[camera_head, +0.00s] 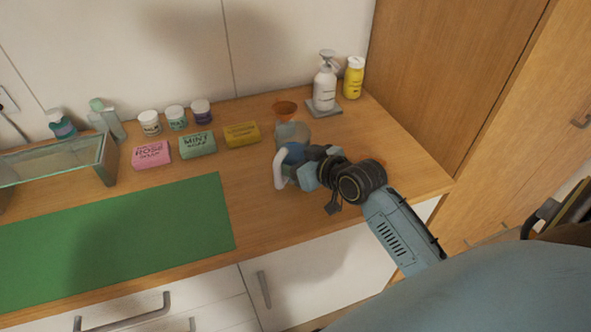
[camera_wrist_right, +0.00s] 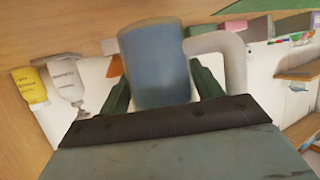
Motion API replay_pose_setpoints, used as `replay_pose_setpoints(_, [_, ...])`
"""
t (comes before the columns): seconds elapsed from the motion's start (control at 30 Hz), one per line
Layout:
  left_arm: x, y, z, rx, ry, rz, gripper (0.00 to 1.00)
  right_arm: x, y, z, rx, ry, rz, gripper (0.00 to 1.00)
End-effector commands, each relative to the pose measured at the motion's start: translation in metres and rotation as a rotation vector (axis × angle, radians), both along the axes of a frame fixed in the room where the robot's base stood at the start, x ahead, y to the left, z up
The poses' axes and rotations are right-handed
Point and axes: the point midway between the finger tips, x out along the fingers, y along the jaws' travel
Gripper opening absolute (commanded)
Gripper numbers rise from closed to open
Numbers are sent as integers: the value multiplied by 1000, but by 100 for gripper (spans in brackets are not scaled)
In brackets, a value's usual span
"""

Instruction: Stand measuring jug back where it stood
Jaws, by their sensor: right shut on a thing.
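The measuring jug (camera_head: 281,168) shows in the head view as a bluish body with a pale curved handle on its left, partly hidden by my right gripper (camera_head: 305,172). In the right wrist view the blue-grey jug (camera_wrist_right: 155,65) stands between the two dark green fingers, with its grey handle to the right. My right gripper is shut on its body. It is over the right part of the wooden counter; whether the jug's base touches the wood is hidden. My left gripper is not in view.
A white pump bottle (camera_head: 325,88) on a grey tray and a yellow bottle (camera_head: 354,77) stand at the back right. Soap boxes, including a yellow one (camera_head: 242,134), and a green mat (camera_head: 120,240) lie left.

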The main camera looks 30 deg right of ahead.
Motion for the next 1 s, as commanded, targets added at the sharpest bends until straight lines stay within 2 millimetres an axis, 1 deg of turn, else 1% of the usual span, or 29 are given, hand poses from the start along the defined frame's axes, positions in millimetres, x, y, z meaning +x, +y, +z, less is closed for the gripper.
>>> replay_pose_setpoints(0.2, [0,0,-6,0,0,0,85,0,0,-29,2,0,-1,25])
replay_pose_setpoints(0.27, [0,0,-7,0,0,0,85,0,0,-32,1,-2,-1,25])
replay_pose_setpoints(0.47, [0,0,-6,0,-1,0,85,0,0,-31,0,-3,-1,25])
replay_pose_setpoints(0.6, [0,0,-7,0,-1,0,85,0,0,-34,0,-2,0,25])
replay_pose_setpoints(0.63, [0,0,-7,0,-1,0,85,0,0,-36,0,2,0,66])
replay_pose_setpoints(0.8, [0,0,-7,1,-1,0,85,0,0,-35,0,1,0,87])
replay_pose_setpoints(1.0, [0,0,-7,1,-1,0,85,0,0,-35,0,1,0,87])
